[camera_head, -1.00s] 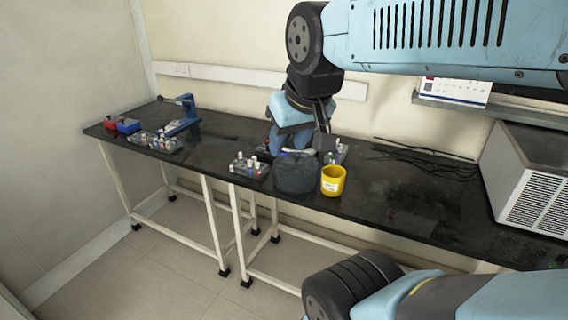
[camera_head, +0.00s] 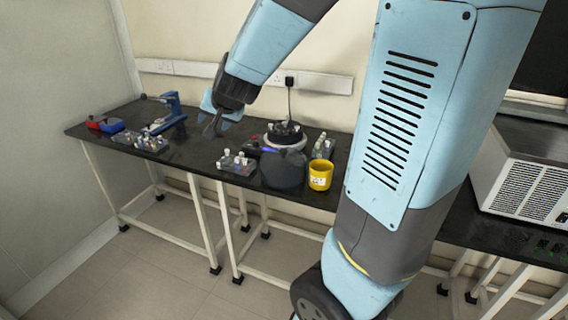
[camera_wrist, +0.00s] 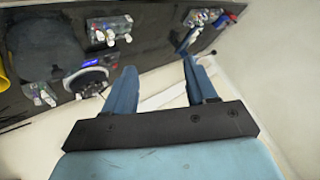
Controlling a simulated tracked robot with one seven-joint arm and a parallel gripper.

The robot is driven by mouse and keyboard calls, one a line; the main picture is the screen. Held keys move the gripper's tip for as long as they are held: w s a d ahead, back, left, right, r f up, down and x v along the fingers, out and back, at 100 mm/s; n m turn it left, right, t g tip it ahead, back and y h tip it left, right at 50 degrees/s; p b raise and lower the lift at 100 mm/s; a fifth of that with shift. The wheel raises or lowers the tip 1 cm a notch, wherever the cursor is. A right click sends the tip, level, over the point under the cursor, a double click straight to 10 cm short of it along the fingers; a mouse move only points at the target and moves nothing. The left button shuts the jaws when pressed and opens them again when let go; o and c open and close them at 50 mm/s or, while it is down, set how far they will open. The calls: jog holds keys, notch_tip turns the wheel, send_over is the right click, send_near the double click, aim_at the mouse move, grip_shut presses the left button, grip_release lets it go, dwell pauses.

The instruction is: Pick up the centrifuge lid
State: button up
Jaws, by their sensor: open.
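The centrifuge (camera_head: 263,150) stands mid-bench, with a blue display and a pale ring around a dark, knobbed centre. It also shows in the wrist view (camera_wrist: 88,65). A large dark grey rounded body (camera_head: 284,174) sits in front of it; in the wrist view it is a broad dark disc (camera_wrist: 45,45). I cannot tell whether this body or the dark centre is the lid. My gripper (camera_head: 214,126) hangs above the bench, left of the centrifuge. In the wrist view its fingers (camera_wrist: 159,65) are apart with nothing between them.
A yellow cup (camera_head: 320,175) stands just right of the dark body. A tube rack (camera_head: 236,164) is to its left, and another (camera_head: 322,149) is behind the cup. More racks and a blue stand (camera_head: 174,115) are farther left. A white vented box (camera_head: 530,180) is at right.

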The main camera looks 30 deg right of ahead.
jog(key=w+d+f+m+h, duration=0.2)
jog(key=w+f+m+h, duration=0.1)
jog(key=w+f, duration=0.3)
jog(key=m+g+h, duration=0.3)
jog(key=m+h, duration=0.3)
jog(key=h, duration=0.9)
send_near(281, 152)
jog(key=x, duration=0.6)
jog(key=shift+w+r, duration=0.1)
jog(key=shift+w, duration=0.35)
jog(key=shift+s+x, duration=0.15)
jog(key=shift+x, duration=1.15)
jog(key=shift+s+x, duration=0.15)
jog(key=shift+x, duration=1.1)
jog(key=shift+d, duration=0.15)
jog(key=shift+c, duration=0.5)
grip_shut()
